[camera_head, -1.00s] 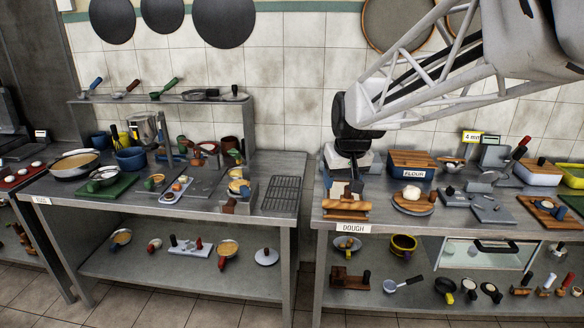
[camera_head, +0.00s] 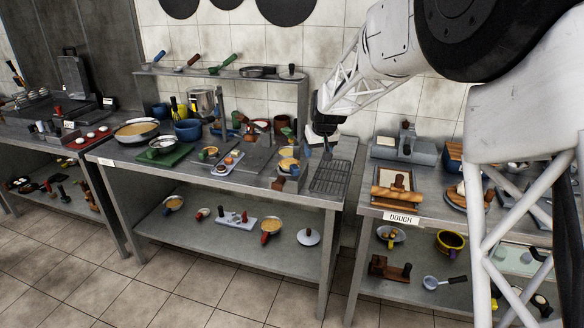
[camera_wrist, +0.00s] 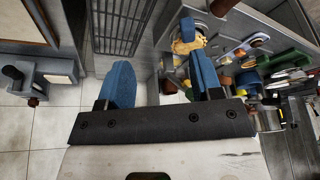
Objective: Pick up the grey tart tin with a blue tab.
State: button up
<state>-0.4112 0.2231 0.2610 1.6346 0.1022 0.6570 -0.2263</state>
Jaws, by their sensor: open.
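A small round tart-like piece with yellow filling and a blue tab (camera_head: 288,152) sits at the right part of the middle table, left of the wire rack. In the wrist view a yellow-filled piece (camera_wrist: 187,46) with blue beside it shows just beyond the right finger. I cannot tell for sure that this is the grey tart tin. My gripper (camera_head: 327,150) is over the back of the rack, to the right of the tarts. In the wrist view my gripper (camera_wrist: 160,75) has its blue fingers apart, with nothing between them.
The wire rack (camera_head: 331,177) lies at the table's right end. A second yellow-filled piece (camera_head: 287,165) sits close to the first, by a grey block. A raised shelf (camera_head: 230,73) stands at the back. A gap separates this table from the dough table (camera_head: 375,212).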

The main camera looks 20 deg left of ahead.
send_over(295, 167)
jog(key=s+d, duration=0.1)
jog(key=s, duration=0.2)
jog(key=shift+n, duration=0.4)
jog(key=f, duration=0.5)
jog(key=shift+w+d+f, duration=0.2)
jog(key=shift+w+f, duration=0.05)
jog(key=shift+f, duration=0.1)
jog(key=shift+x, duration=1.2)
jog(key=shift+w, duration=0.1)
jog(key=shift+x, duration=2.55)
jog(key=shift+c, duration=0.4)
jog(key=shift+y, duration=0.3)
grip_shut()
